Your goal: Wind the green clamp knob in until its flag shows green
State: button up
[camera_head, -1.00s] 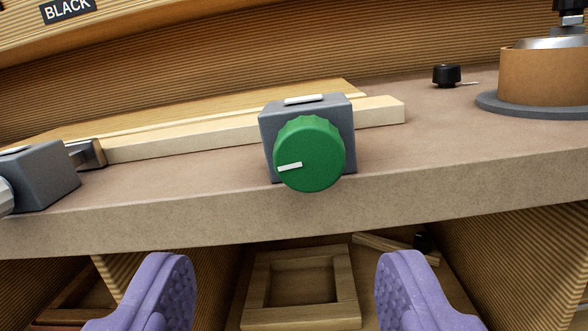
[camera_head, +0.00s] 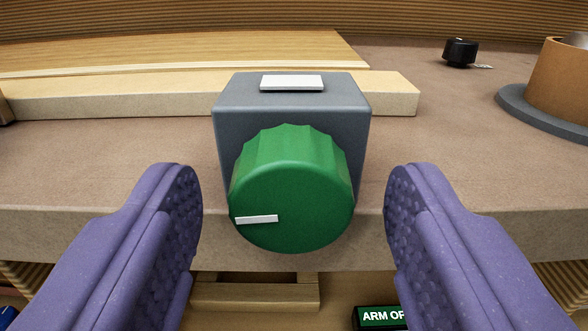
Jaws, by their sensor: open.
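The green clamp knob (camera_head: 305,200) faces me on the front of a grey block (camera_head: 292,104) at the bench edge. Its white pointer line (camera_head: 256,219) points left and nearly level. A flag (camera_head: 291,83) on top of the block shows white, not green. My gripper (camera_head: 294,215) is open, with its purple fingers on either side of the knob. There is a gap on each side, and neither finger touches it. The knob's back, where it meets the block, is hidden.
The stone-coloured bench top (camera_head: 455,150) has a pale wooden strip (camera_head: 150,97) behind the block. A black knob (camera_head: 460,52) and a brown cylinder on a grey disc (camera_head: 530,100) stand at right. Below the edge are a wooden frame (camera_head: 255,293) and a label reading "ARM OF" (camera_head: 379,317).

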jog(key=c, duration=1)
jog(key=shift+r+m+p, duration=0.15)
jog(key=shift+m+p, duration=0.15)
jog(key=shift+m, duration=0.1)
jog(key=shift+c, duration=0.2)
jog(key=shift+m, duration=0.8)
jog(key=o, duration=1)
jog(key=shift+o, duration=0.2)
jog(key=s+p, duration=0.1)
jog(key=s, duration=0.6)
jog(key=shift+s, duration=0.4)
